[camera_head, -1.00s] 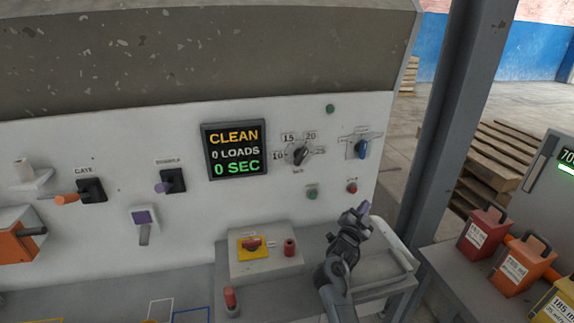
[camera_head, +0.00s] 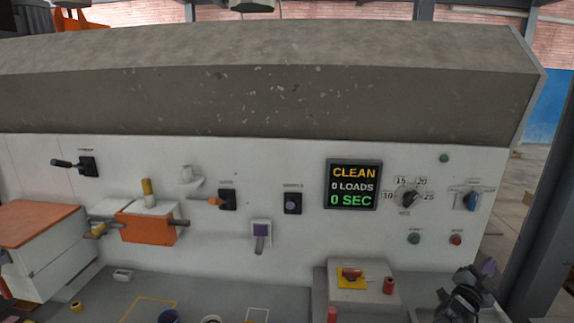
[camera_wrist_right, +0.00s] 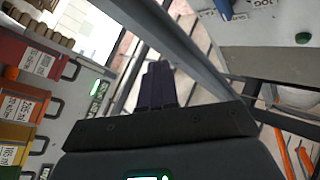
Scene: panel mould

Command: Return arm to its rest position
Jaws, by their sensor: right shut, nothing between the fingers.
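My right gripper (camera_head: 486,268) is at the lower right of the head view, in front of the panel and to the right of the grey box with the red switch. Its fingers are shut with nothing between them. In the right wrist view the dark fingers (camera_wrist_right: 158,86) lie together and point away past a grey post. My left gripper does not show.
The white panel holds a display (camera_head: 354,184) reading CLEAN, 0 LOADS, 0 SEC, a dial (camera_head: 409,198) and a blue switch (camera_head: 471,201). An orange block (camera_head: 146,228) sticks out at left. The grey box (camera_head: 362,285) stands beside my right arm. Labelled containers (camera_wrist_right: 28,57) show in the wrist view.

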